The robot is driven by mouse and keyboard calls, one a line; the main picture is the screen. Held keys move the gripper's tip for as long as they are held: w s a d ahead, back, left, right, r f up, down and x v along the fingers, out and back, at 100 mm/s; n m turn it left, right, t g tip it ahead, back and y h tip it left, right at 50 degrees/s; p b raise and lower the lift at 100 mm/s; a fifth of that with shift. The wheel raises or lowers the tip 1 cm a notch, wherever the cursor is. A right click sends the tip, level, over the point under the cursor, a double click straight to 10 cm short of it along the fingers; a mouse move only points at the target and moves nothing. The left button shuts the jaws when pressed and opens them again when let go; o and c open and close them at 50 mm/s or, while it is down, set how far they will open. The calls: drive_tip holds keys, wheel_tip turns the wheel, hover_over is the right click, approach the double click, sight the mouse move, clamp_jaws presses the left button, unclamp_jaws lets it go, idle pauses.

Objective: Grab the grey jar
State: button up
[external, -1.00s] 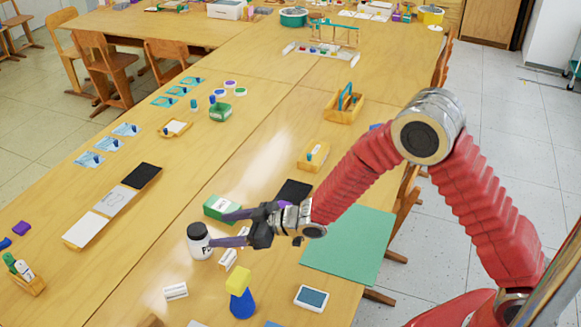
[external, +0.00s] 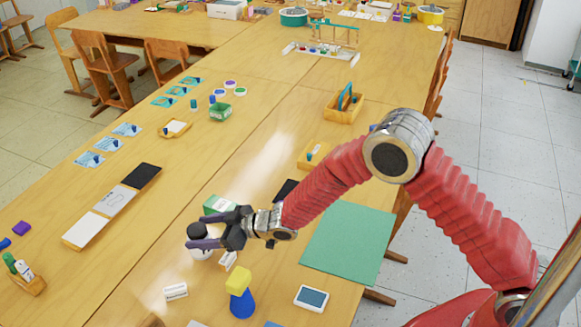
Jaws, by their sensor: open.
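The jar (external: 197,232) stands upright on the table, with a dark lid and a pale grey-white body. My gripper (external: 203,233) is open at the jar, with one purple finger on the far side and one across its near side. The fingers hide much of the jar's body. I cannot tell whether either finger touches it.
A green box (external: 217,204) stands just behind the gripper. A small white block (external: 228,260) lies close to the near finger. A green mat (external: 349,242) lies to the right.

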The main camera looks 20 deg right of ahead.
drive_tip(key=shift+w+a+f, duration=0.1)
drive_tip(key=shift+w+a, duration=0.1)
drive_tip(key=shift+a, duration=0.1)
drive_tip(key=shift+f, duration=0.1)
drive_tip(key=shift+x, duration=2.55)
drive_tip(key=shift+d, duration=0.1)
drive_tip(key=shift+c, duration=0.3)
drive_tip(key=shift+f, duration=0.1)
drive_tip(key=c, duration=1.4)
drive_tip(key=shift+r, duration=0.35)
drive_tip(key=shift+c, duration=1)
wheel_tip(320, 180, up, 9)
drive_tip(key=shift+r, duration=0.25)
